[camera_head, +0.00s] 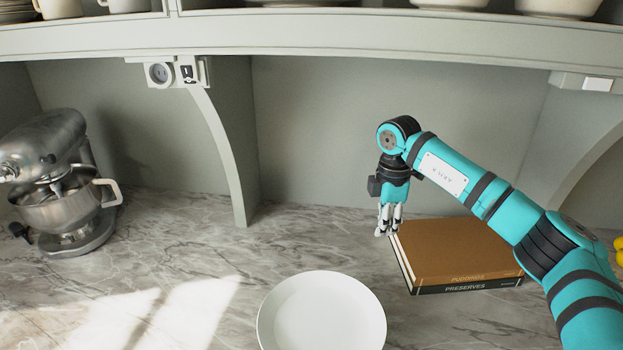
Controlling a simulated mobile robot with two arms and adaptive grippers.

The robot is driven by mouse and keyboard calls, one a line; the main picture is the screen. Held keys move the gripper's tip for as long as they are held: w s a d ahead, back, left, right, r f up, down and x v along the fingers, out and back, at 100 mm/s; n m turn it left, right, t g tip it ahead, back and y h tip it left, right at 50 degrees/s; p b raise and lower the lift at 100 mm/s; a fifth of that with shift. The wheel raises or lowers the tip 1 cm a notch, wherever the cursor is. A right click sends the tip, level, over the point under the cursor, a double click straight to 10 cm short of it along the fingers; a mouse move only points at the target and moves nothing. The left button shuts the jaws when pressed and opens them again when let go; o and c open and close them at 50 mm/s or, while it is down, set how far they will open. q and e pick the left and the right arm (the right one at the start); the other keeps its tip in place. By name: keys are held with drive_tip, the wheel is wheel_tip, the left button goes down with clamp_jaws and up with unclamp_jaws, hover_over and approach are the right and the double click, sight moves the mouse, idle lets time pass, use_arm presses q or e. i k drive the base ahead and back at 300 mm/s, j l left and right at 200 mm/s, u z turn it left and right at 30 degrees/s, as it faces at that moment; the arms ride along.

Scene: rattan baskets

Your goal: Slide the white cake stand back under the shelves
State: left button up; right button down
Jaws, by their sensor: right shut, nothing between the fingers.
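The white cake stand (321,312) shows as a round white top at the bottom middle of the view, on the marble counter in front of the shelves (330,36). Its lower edge is cut off by the frame, and its foot is hidden. My right gripper (389,232) points down above the counter, beyond the cake stand and to its right, at the left edge of the books. It is shut and empty, apart from the cake stand. My left gripper is not in view.
Two stacked books (460,252) lie right of the cake stand, under my right arm. A stand mixer (62,185) stands at the left. A curved bracket (228,150) comes down to the counter (190,240). The counter behind the cake stand is clear.

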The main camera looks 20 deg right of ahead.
sight(313, 310)
drive_tip(key=k, duration=1.5)
